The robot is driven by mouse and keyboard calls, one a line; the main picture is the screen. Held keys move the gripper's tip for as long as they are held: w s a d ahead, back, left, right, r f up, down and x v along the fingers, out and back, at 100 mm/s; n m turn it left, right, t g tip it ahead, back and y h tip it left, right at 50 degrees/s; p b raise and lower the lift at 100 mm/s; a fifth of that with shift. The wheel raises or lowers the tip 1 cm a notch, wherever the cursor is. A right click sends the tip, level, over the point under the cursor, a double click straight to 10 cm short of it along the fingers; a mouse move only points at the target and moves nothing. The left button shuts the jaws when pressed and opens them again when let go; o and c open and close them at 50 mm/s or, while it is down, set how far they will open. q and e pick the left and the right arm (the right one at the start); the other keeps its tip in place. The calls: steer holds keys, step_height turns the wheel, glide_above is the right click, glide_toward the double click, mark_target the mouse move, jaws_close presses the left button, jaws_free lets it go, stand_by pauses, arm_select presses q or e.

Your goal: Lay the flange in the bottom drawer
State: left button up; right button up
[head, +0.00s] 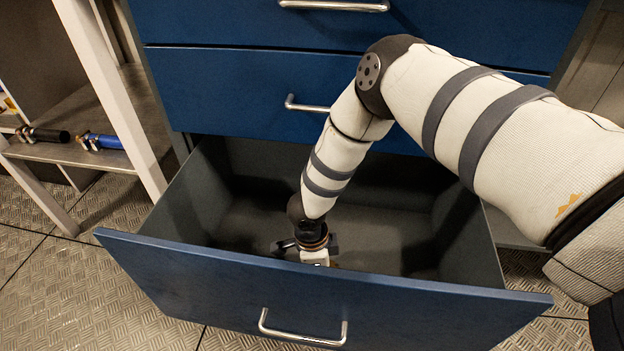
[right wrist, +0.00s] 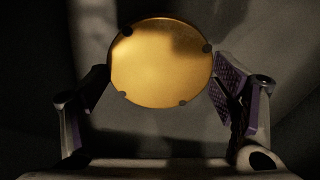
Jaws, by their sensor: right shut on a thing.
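The bottom drawer (head: 200,279) is pulled out, its grey inside open to view from above. My right gripper (head: 308,250) reaches down into it, behind the front panel. In the right wrist view the flange (right wrist: 160,62) is a round, gold-coloured disc with small dark notches on its rim. It sits between the two fingers of my right gripper (right wrist: 163,82), which is shut on it. In the head view the flange is mostly hidden by the gripper and the drawer front. I cannot tell whether it touches the drawer floor. My left gripper is out of view.
The blue drawers above, including the one just over it (head: 230,95), are closed. The bottom drawer's floor (head: 385,235) looks bare around the gripper. At left, a shelf (head: 85,153) behind a pale post holds a black tool (head: 42,134) and a blue one (head: 100,141).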

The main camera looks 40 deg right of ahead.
steer(key=shift+w+a+f, duration=0.1)
steer(key=shift+w+f, duration=0.15)
steer(key=f, duration=0.1)
steer(key=f+b, duration=0.1)
steer(key=f, duration=0.2)
steer(key=shift+w+a+b, duration=0.15)
steer(key=shift+w+b, duration=0.1)
steer(key=shift+b, duration=0.15)
steer(key=shift+r, duration=0.2)
steer(key=shift+f, duration=0.1)
steer(key=o, duration=1.9)
steer(key=shift+o, duration=0.2)
steer(key=r+p, duration=0.1)
steer(key=r, duration=0.3)
steer(key=r+p, duration=0.1)
steer(key=r, duration=0.3)
steer(key=a+r+p, duration=0.1)
steer(key=r+p, duration=0.1)
steer(key=r, duration=0.2)
steer(key=shift+w+a, duration=0.1)
steer(key=shift+w, duration=0.25)
